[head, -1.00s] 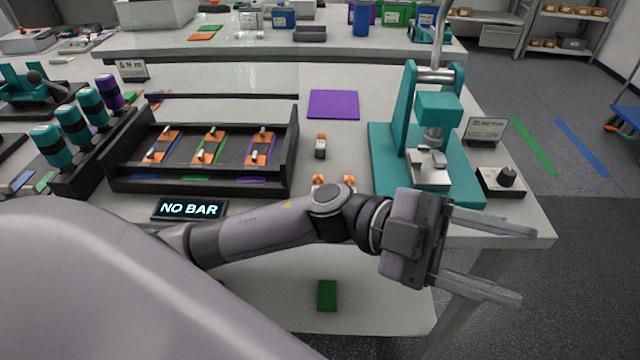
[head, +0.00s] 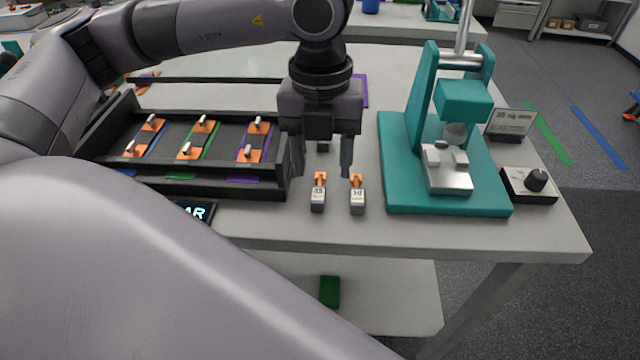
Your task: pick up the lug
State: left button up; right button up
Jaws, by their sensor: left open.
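Small grey lugs with orange tops stand on the bench. One lug (head: 318,197) is at the front, left of a second lug (head: 357,198); both have small printed labels. A third small grey piece (head: 323,146) stands behind them, mostly hidden by my left gripper. My left gripper (head: 322,173) points down, open, with nothing seen held between its fingers. Its fingertips appear just behind the two front lugs, the right one close to the second lug's orange top. Its exact height above the bench is hard to tell. My right gripper is not in view.
A black tray (head: 190,187) with several orange-ended pieces lies left of the gripper. A teal press (head: 395,165) stands to the right, with a knob box (head: 530,185) beside it. A green block (head: 329,292) lies on the lower shelf.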

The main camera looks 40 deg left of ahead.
aim_at(318, 192)
pick_arm(q)
jog(key=shift+w+a+r+y, duration=0.2)
jog(key=shift+a+y, duration=0.1)
jog(key=shift+a, duration=0.2)
jog(key=shift+a+f, duration=0.15)
jog(key=shift+f, duration=0.1)
notch_tip(318, 192, down, 7)
jog(key=shift+r+p, duration=0.2)
jog(key=shift+p, duration=0.15)
grip_shut()
